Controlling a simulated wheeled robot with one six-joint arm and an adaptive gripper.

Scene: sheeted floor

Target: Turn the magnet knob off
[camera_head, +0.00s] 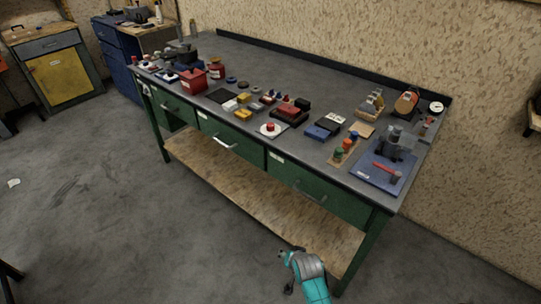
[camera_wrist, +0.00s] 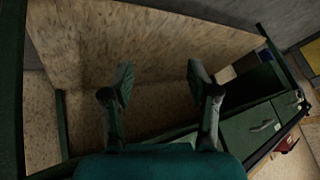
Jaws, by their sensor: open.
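I cannot pick out the magnet knob for sure at this size. A dark grey device (camera_head: 397,143) stands at the back of a blue mat (camera_head: 369,176) at the right end of the workbench. A small white round dial (camera_head: 436,107) shows near the back right corner. My gripper (camera_head: 288,262) is low in front of the workbench, below its top and near its lower shelf, well away from the things on top. In the wrist view my gripper (camera_wrist: 160,85) has its two fingers spread, with nothing between them. The wrist view does not show the bench top's right end.
The green workbench (camera_head: 310,182) has drawers and a wooden lower shelf (camera_head: 230,180). A red-handled tool (camera_head: 386,168) lies on the mat. Small orange and green jars (camera_head: 347,145) stand left of it. Many small items line the front half. The floor in front is clear.

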